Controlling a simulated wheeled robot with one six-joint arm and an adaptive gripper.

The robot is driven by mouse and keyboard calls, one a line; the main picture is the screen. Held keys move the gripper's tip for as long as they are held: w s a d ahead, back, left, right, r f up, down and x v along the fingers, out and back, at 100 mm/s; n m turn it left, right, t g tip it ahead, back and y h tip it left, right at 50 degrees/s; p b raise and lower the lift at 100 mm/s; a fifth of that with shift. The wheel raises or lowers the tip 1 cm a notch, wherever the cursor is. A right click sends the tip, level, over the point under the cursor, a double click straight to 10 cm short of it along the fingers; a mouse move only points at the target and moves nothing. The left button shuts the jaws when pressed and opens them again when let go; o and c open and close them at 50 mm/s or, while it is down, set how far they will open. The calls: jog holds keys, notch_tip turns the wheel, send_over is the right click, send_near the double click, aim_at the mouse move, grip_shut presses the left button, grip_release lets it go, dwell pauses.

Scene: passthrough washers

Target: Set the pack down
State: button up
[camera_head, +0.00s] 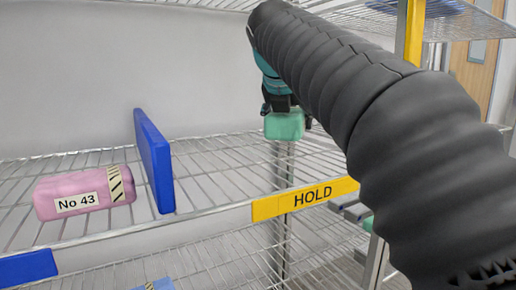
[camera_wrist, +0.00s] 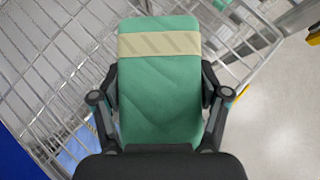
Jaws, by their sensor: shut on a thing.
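A green pack (camera_wrist: 160,90) with a beige striped band is held between the two fingers of my gripper (camera_wrist: 160,103) in the wrist view. In the head view the same pack (camera_head: 284,125) hangs under my gripper (camera_head: 285,107), over the wire shelf (camera_head: 215,160) to the right of the blue divider. Whether its underside touches the wires cannot be told. A yellow label reading HOLD (camera_head: 305,199) is on the front edge of this shelf section. My dark sleeved arm hides the right part of the shelf.
A blue upright divider (camera_head: 154,160) splits the shelf. Left of it lies a pink pack marked No 43 (camera_head: 85,193). A steel post (camera_head: 282,165) shows beyond the wires. Another wire shelf (camera_head: 215,262) is below. Bare wires lie between divider and green pack.

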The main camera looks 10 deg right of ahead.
jog(key=w+f, duration=0.1)
jog(key=w+a+f, duration=0.1)
jog(key=w, duration=0.1)
jog(key=w+a+f, duration=0.1)
jog(key=w, duration=0.1)
jog(key=shift+w+f, duration=0.1)
jog(key=shift+f, duration=0.1)
jog(key=shift+f+b, duration=0.7)
jog(key=shift+f, duration=1.3)
jog(key=o, duration=1.4)
jog(key=shift+f, duration=0.1)
jog(key=p+v, duration=0.1)
jog(key=v, duration=1.1)
jog(key=shift+p, duration=0.35)
